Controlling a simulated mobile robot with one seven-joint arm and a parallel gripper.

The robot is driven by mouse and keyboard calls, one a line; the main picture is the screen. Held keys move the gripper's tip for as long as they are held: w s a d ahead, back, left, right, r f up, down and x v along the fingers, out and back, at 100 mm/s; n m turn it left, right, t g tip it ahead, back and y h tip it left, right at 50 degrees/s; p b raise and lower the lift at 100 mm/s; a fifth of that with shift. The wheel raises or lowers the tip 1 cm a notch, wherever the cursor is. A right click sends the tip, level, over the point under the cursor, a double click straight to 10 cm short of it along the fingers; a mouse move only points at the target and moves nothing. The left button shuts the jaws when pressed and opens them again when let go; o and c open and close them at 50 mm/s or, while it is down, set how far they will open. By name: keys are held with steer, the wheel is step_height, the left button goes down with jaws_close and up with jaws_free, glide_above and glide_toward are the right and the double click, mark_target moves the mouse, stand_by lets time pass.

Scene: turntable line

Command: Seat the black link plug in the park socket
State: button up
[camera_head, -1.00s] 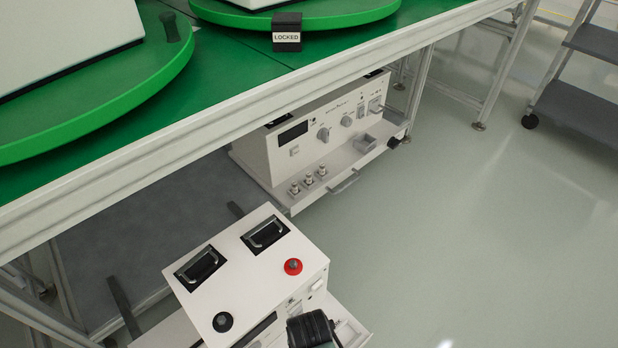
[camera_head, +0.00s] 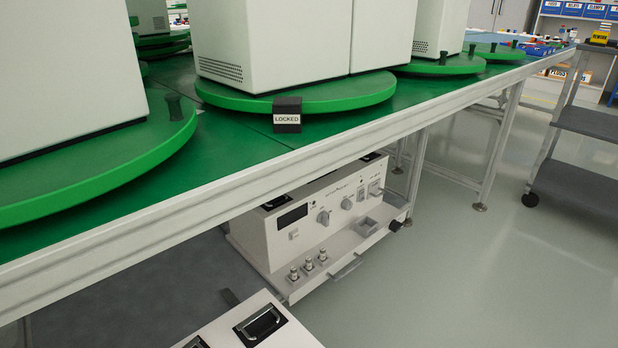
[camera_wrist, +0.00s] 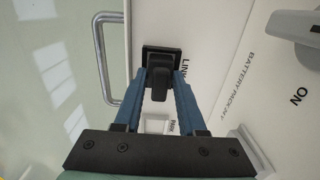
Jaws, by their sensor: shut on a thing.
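In the wrist view the black link plug (camera_wrist: 159,88) is between the blue fingers of my gripper (camera_wrist: 161,78), which is shut on it. The plug is at a black square socket (camera_wrist: 161,52) beside the lettering "LINK". I cannot tell whether it is fully in that socket or just in front of it. A pale square part (camera_wrist: 154,124) beside a partly hidden label (camera_wrist: 172,127), which seems to read "PARK", shows between the fingers. This is the park socket area, partly covered by my gripper. My gripper is not in the head view.
A metal handle (camera_wrist: 108,60) is left of the plug; a grey knob (camera_wrist: 298,28) marked "ON" is at the right. In the head view, a white unit (camera_head: 330,215) stands under the green-topped bench (camera_head: 240,150). Another white unit's top (camera_head: 235,325) shows below.

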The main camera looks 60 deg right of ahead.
jaws_close()
